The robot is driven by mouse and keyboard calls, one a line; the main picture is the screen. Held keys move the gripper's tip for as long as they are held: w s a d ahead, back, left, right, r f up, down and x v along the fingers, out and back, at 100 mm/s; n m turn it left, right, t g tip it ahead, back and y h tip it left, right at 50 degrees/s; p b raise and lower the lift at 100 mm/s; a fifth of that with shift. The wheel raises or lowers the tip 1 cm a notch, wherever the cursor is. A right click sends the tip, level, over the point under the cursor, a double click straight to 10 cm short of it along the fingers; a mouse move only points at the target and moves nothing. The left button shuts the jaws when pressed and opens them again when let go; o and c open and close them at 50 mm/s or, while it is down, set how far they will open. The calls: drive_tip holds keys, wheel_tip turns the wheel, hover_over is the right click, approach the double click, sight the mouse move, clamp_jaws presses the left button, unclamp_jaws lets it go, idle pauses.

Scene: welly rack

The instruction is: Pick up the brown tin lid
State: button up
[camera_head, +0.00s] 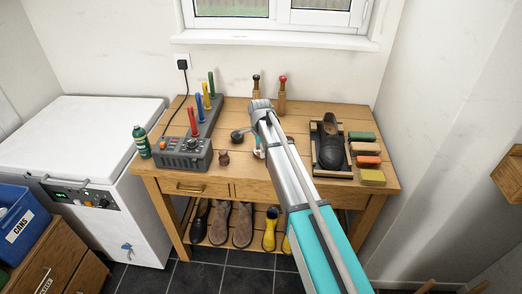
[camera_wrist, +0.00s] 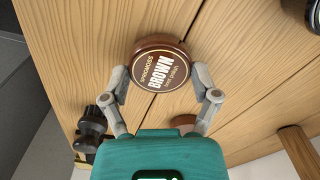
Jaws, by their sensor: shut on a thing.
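The brown tin lid (camera_wrist: 158,62) shows in the wrist view as a round brown disc lettered "BROWN" and "boot polish". My gripper (camera_wrist: 160,77) is shut on it, with one finger at each side of its rim. The wooden bench top lies behind it; I cannot tell how far the lid is from the wood. In the head view my arm hides most of the gripper and the lid.
On the bench (camera_head: 300,110) are a grey device (camera_head: 183,153) with coloured posts, a dark round tin (camera_head: 238,135), a small brown object (camera_head: 224,158), a dark shoe (camera_head: 330,146) and several coloured blocks (camera_head: 366,149). A green bottle (camera_head: 141,141) stands at the left edge.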

drive_tip(key=shift+r+p, duration=0.6)
drive_tip(key=shift+r, duration=0.25)
drive_tip(key=s+d+r+p, duration=0.3)
drive_tip(key=s+r+p, duration=0.7)
drive_tip(key=s, duration=0.3)
drive_tip(key=shift+s+r+p, duration=0.3)
drive_tip(key=shift+s, duration=0.05)
drive_tip(key=shift+d, duration=0.15)
